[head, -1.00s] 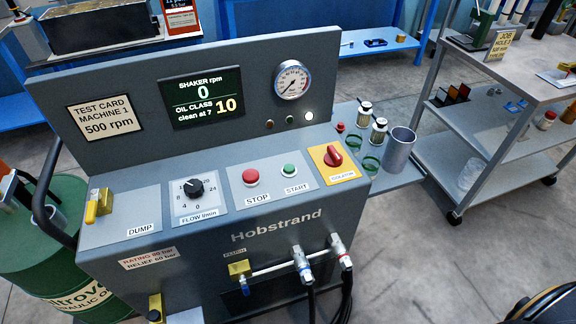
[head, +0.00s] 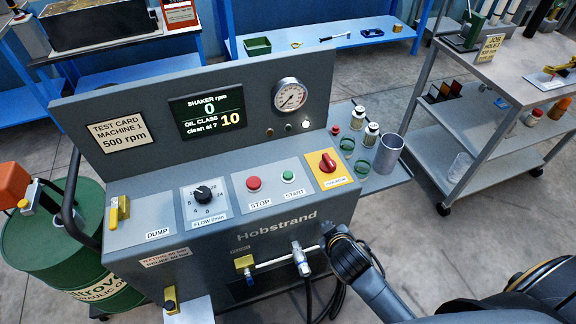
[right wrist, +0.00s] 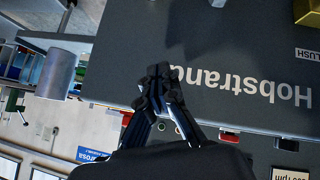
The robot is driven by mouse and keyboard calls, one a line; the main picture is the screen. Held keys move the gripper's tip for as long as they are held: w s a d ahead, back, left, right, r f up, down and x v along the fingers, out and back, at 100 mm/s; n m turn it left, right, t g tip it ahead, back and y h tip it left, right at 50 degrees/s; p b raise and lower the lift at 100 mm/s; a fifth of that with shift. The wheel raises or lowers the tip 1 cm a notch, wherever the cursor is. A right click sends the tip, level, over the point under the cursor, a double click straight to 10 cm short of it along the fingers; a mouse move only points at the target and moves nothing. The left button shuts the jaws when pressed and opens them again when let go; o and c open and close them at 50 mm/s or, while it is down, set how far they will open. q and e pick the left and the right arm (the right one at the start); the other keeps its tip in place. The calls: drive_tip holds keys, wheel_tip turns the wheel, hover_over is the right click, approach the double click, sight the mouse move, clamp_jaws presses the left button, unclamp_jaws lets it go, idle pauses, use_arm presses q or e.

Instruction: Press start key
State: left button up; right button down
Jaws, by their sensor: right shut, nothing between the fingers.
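The green START key (head: 288,176) sits on the sloped panel of the grey Hobstrand machine (head: 290,222), between the red STOP key (head: 253,183) and the red isolator knob (head: 327,162) on its yellow plate. My right gripper (head: 332,238) is in front of the machine's lower right face, below the panel and apart from the START key. In the right wrist view its fingers (right wrist: 160,78) are shut and empty, in front of the Hobstrand lettering. The display (head: 208,112) reads 0 rpm, oil class 10, clean at 7. My left gripper is out of view.
Hose couplings (head: 300,260) stick out of the front face close to my right gripper. A flow dial (head: 203,194) and a yellow dump lever (head: 119,212) are on the panel's left. Sample jars and a metal cup (head: 388,153) stand on a side shelf at right.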

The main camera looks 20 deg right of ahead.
drive_tip(key=w+a+r+n+t+y, duration=0.2)
drive_tip(key=w+r+n+t, duration=0.15)
drive_tip(key=r, duration=0.45)
drive_tip(key=w+a+r+n+t+y+p, duration=0.1)
drive_tip(key=w+a+r+n+t, duration=0.15)
drive_tip(key=w+r, duration=0.45)
drive_tip(key=w+a+r+n+t+y, duration=0.2)
drive_tip(key=w+r+t, duration=0.15)
drive_tip(key=r, duration=0.65)
drive_tip(key=a+r+n+g+y, duration=0.3)
drive_tip(key=a+r+n+y, duration=0.2)
drive_tip(key=a+n+y, duration=0.6)
wheel_tip(320, 180, down, 6)
drive_tip(key=d+n+g+h+p, duration=0.1)
drive_tip(key=d+n+g+h, duration=0.1)
drive_tip(key=n+g, duration=0.65)
drive_tip(key=w+d+f+n+h, duration=0.2)
drive_tip(key=d+f+h, duration=0.3)
drive_tip(key=d, duration=0.5)
drive_tip(key=shift+f+n+t+h+p, duration=0.2)
drive_tip(key=shift+n+t+h+p, duration=0.1)
drive_tip(key=shift+n+h, duration=0.45)
drive_tip(key=shift+d+f, duration=0.1)
drive_tip(key=shift+f, duration=0.05)
